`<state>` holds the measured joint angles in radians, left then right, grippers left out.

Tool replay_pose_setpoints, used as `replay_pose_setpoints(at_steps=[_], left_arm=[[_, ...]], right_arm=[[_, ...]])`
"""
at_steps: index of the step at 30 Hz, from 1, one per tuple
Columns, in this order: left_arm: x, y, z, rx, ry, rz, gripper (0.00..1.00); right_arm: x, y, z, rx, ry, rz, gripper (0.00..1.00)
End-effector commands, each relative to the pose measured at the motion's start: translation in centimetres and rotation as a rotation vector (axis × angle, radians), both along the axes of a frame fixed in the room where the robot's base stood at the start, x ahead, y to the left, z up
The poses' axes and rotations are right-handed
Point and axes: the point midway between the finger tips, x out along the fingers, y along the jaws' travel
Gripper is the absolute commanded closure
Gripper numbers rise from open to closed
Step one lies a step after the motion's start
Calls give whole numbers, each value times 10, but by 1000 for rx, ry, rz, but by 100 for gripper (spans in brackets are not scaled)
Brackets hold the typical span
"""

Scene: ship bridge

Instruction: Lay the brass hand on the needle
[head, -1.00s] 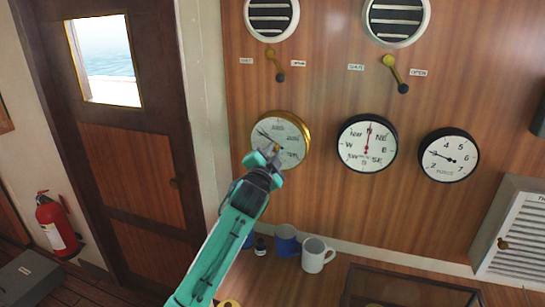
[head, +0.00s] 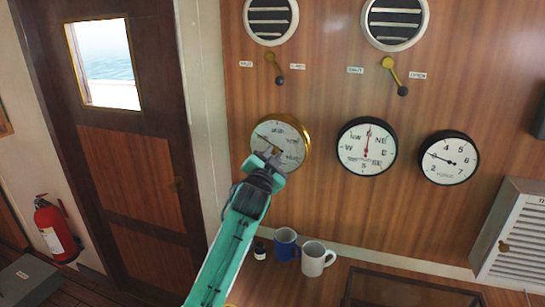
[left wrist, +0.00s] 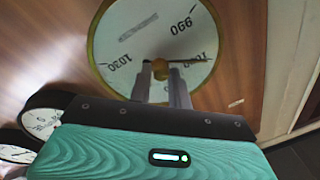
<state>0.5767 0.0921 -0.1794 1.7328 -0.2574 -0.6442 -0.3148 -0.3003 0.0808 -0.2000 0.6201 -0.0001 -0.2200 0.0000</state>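The round brass-rimmed dial (head: 303,130) hangs on the wood wall, left of two black-rimmed dials. It has a white face and a dark needle (head: 265,138) pointing up and left. In the left wrist view the dial (left wrist: 112,38) appears upside down, with a thin pointer (left wrist: 187,62) running right from its centre. My left gripper (head: 269,159) is at the lower part of the dial. In the left wrist view its fingers (left wrist: 162,76) stand a little apart on either side of the small centre knob (left wrist: 161,67). I cannot tell whether they touch it. The brass hand is not clearly distinguishable. My right gripper is not in view.
A compass dial (head: 367,146) and another black-rimmed dial (head: 448,158) hang to the right. Two levers (head: 275,68) (head: 394,74) and vents are above. A blue mug (head: 286,245), a white mug (head: 315,260) and a small dark jar (head: 260,250) stand below.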

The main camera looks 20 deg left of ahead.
Motion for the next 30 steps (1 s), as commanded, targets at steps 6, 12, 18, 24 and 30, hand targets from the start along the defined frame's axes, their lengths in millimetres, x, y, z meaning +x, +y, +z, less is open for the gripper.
replay_pose_setpoints(at_steps=[6,12,18,24,30], left_arm=[[0,0,-1,1,1,0,59],[-1,0,-1,1,0,0,59],[-16,0,-5,2,0,0,59],[-52,-2,-10,1,-1,-1,59],[-91,-3,-15,0,1,-1,59]], right_arm=[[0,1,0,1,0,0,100],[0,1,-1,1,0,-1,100],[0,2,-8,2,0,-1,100],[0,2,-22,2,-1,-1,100],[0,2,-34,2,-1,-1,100]])
